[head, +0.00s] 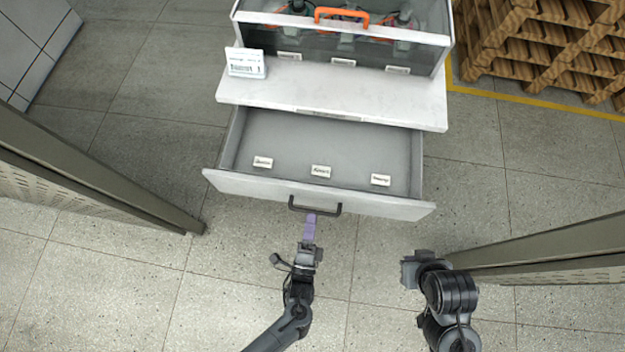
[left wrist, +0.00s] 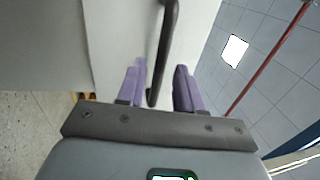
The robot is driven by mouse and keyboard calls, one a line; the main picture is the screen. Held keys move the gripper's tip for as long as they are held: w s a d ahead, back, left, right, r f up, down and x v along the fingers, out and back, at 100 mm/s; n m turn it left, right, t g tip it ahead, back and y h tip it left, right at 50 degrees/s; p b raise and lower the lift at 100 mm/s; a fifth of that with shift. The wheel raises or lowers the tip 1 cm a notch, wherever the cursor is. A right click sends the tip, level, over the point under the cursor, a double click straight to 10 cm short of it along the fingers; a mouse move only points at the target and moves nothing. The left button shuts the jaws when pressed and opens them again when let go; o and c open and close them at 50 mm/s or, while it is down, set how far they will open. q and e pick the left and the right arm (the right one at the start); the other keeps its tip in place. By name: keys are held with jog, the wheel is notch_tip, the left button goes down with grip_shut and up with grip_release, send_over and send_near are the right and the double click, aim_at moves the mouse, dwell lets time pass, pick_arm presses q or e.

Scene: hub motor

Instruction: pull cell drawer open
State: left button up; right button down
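The cell drawer (head: 310,190) is pulled out of the white cabinet, and its grey interior is exposed. Its dark handle (head: 315,208) is on the front panel; in the left wrist view the handle (left wrist: 165,45) runs lengthwise, its near end between the purple fingers. My left gripper (head: 311,218) is right at the handle in the head view. Its fingers (left wrist: 158,88) stand apart in the wrist view, with visible gaps beside the bar. My right gripper (head: 410,270) is to the right, away from the drawer; its fingers are not clear.
The drawer holds several small white labels (head: 321,171) and is otherwise empty. Above it are a white shelf (head: 335,92) with a sign (head: 246,63) and an orange handle (head: 341,15). Wooden pallets (head: 545,45) stand at top right. Grey panels (head: 85,180) flank the floor.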

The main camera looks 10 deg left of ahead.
pick_arm(q)
jog(key=s+f, duration=0.1)
jog(key=s, duration=0.6)
jog(key=shift+f, duration=0.15)
